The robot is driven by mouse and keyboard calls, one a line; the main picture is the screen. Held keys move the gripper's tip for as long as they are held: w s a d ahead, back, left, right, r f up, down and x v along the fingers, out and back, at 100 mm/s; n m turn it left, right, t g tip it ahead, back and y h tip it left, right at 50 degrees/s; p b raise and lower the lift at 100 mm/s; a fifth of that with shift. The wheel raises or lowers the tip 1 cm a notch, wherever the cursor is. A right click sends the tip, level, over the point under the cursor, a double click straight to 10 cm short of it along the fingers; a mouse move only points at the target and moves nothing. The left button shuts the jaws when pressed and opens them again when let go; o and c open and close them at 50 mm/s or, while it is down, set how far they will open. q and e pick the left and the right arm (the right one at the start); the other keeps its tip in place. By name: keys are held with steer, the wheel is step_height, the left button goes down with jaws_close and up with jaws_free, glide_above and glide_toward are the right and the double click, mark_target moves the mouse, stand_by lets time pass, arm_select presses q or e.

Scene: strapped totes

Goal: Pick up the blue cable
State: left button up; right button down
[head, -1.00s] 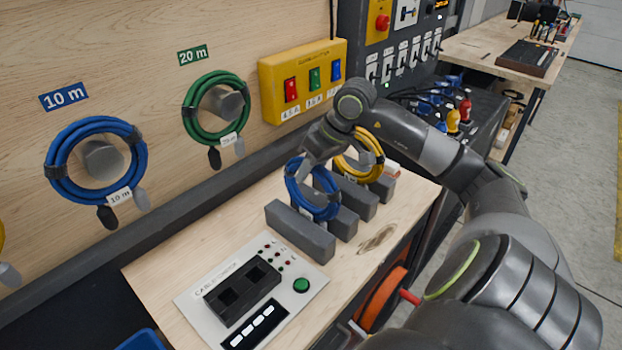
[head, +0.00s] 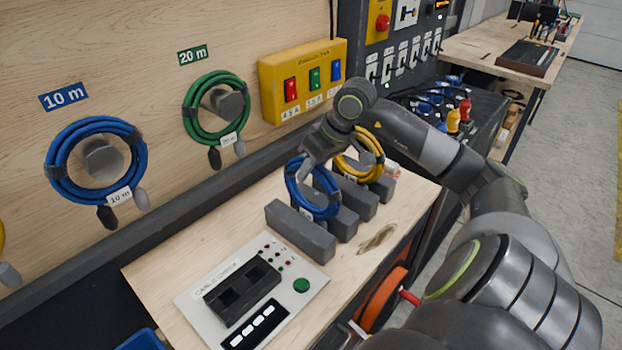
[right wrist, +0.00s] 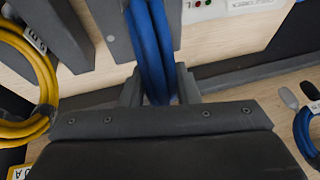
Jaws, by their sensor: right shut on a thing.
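A coiled blue cable (head: 293,186) stands between the grey blocks (head: 300,232) of a rack on the wooden bench. My right gripper (head: 303,168) reaches down to it from above and is shut on the upper part of the coil. In the right wrist view the blue strands (right wrist: 152,45) run between the two fingers (right wrist: 158,88). The coil's lower part sits between the blocks. Another blue coil (head: 60,185) hangs on a wall peg under a "10 m" sign. My left gripper is not in view.
A yellow coil (head: 371,140) stands in the rack just right of the held coil. A green coil (head: 190,125) hangs on the wall. A cable checker panel (head: 190,303) lies at the bench front. A yellow switch box (head: 270,75) is on the wall behind.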

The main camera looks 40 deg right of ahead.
steer(key=shift+w+r, duration=0.1)
stand_by(0.6)
steer(key=shift+r+b, duration=0.3)
steer(key=shift+r, duration=0.2)
step_height(320, 180, up, 7)
steer(key=shift+r+b, duration=0.15)
steer(key=shift+b, duration=0.85)
steer(key=shift+r, duration=0.85)
steer(key=shift+b, duration=0.3)
